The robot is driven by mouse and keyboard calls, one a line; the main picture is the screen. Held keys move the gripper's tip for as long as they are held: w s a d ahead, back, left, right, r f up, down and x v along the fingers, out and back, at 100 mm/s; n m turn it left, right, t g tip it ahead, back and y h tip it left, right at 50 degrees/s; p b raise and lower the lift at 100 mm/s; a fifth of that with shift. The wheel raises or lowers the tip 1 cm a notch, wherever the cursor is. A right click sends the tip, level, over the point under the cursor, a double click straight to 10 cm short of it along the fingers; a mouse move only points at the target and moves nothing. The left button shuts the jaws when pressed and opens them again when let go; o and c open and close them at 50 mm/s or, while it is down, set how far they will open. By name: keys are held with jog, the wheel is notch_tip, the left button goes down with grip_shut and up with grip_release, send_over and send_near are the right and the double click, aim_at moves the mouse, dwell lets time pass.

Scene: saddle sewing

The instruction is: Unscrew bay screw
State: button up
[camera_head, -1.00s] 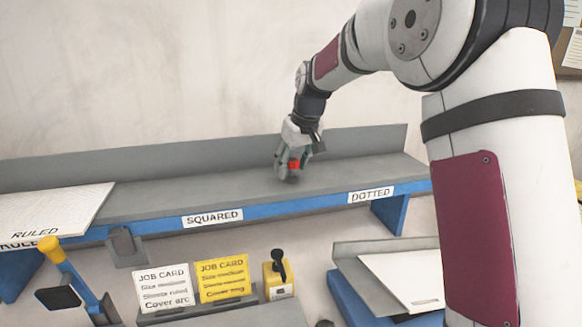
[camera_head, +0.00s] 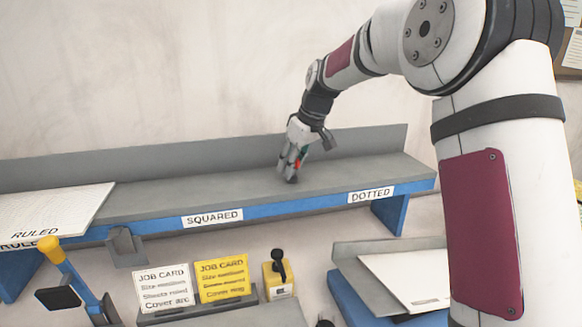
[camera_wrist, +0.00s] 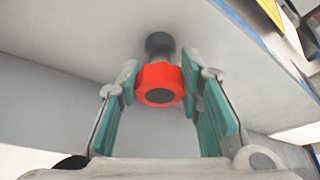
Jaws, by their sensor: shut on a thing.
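The bay screw has a red faceted head (camera_wrist: 159,84) with a dark round centre and a dark grey end (camera_wrist: 159,43) beyond it, against the grey shelf surface. In the head view only a small bit of red (camera_head: 299,164) shows between the fingers. My gripper (camera_wrist: 160,78) has its teal-padded fingers on both sides of the red head and is shut on it. In the head view my gripper (camera_head: 292,168) points down at the shelf, between the SQUARED and DOTTED labels. The contact between screw and shelf is hard to make out.
The long grey shelf (camera_head: 230,188) has a raised back wall and a blue front edge. A ruled sheet stack (camera_head: 55,212) lies at its left end. Job cards (camera_head: 221,279), a yellow block with a black knob (camera_head: 278,277) and a tray with white sheets (camera_head: 410,277) stand lower in front.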

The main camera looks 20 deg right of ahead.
jog(key=shift+w+d+n, duration=0.1)
jog(key=shift+n, duration=0.7)
jog(key=shift+n+g+y, duration=0.4)
jog(key=shift+n, duration=0.3)
jog(key=shift+f+n+y+b, duration=0.1)
jog(key=shift+n+y+b, duration=0.25)
jog(key=shift+n, duration=0.25)
jog(key=shift+n+g+b, duration=0.3)
jog(key=shift+n+g, duration=0.3)
jog(key=shift+n, duration=0.5)
jog(key=shift+w+n+y+b, duration=0.1)
jog(key=shift+n+y+b, duration=0.25)
jog(key=shift+n, duration=0.35)
jog(key=shift+n+g+b, duration=0.45)
jog(key=shift+n+g, duration=0.15)
jog(key=shift+n, duration=0.3)
